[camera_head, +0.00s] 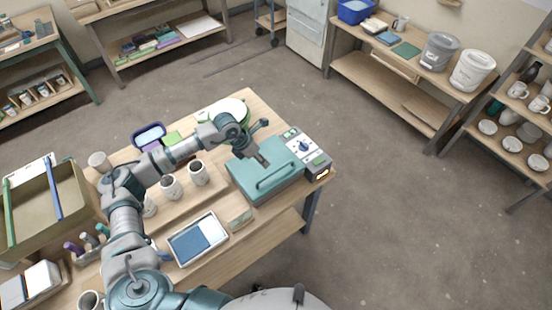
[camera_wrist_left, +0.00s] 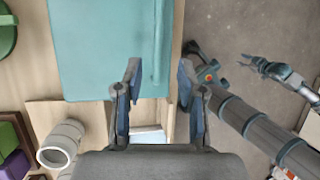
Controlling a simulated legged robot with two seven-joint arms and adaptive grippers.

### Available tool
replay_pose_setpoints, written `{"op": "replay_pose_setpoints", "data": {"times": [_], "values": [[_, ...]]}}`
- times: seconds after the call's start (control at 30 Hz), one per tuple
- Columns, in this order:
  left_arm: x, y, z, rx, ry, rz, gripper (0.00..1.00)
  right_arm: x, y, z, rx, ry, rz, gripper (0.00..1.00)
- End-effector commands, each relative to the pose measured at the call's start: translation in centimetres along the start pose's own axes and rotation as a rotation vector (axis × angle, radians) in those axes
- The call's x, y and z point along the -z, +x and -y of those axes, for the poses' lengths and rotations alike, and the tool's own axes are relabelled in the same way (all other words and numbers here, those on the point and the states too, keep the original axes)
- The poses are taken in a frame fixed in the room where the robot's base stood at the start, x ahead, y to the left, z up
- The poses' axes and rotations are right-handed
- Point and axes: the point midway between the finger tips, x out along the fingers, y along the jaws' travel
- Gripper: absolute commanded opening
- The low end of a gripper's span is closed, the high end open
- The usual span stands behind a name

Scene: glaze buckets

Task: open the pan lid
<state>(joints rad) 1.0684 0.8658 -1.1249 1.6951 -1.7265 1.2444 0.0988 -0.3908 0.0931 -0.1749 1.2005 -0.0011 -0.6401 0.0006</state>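The pan is a teal box-shaped unit with a flat teal lid (camera_head: 250,172) near the table's right end. The lid is down, and a bar handle (camera_head: 276,178) runs along its front side. My left gripper (camera_head: 263,143) is open and empty above the lid's back part. In the left wrist view, its fingers (camera_wrist_left: 158,75) appear on either side of the lid handle (camera_wrist_left: 161,42), with the teal lid (camera_wrist_left: 100,50) to the left; the height gap cannot be told. My right gripper (camera_wrist_left: 246,61) shows small in the left wrist view, with fingers apart and empty.
A grey control box (camera_head: 305,150) with a dial adjoins the pan's right side. Cups (camera_head: 198,173), a blue-and-white tray (camera_head: 198,240) and a green lidded pot (camera_head: 222,108) share the table (camera_head: 262,235). Open floor lies to the right.

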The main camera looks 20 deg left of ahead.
Motion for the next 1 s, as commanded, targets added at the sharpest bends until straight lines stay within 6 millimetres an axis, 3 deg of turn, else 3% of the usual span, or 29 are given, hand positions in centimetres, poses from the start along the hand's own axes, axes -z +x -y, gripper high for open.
{"op": "replay_pose_setpoints", "data": {"times": [0.37,0.7,1.0], "values": [[0.0,-8.3,-0.2,-0.001,-0.001,0.001,0.39,-0.2,1.4,0.1,0.001,0.000,0.001,0.40],[-2.8,-5.3,6.3,0.209,0.010,0.143,0.39,-0.2,1.3,-0.1,0.003,0.001,0.001,0.40],[-3.6,-4.9,8.2,0.287,0.001,0.205,0.39,-0.2,1.2,0.1,0.000,0.000,0.001,0.40]]}}
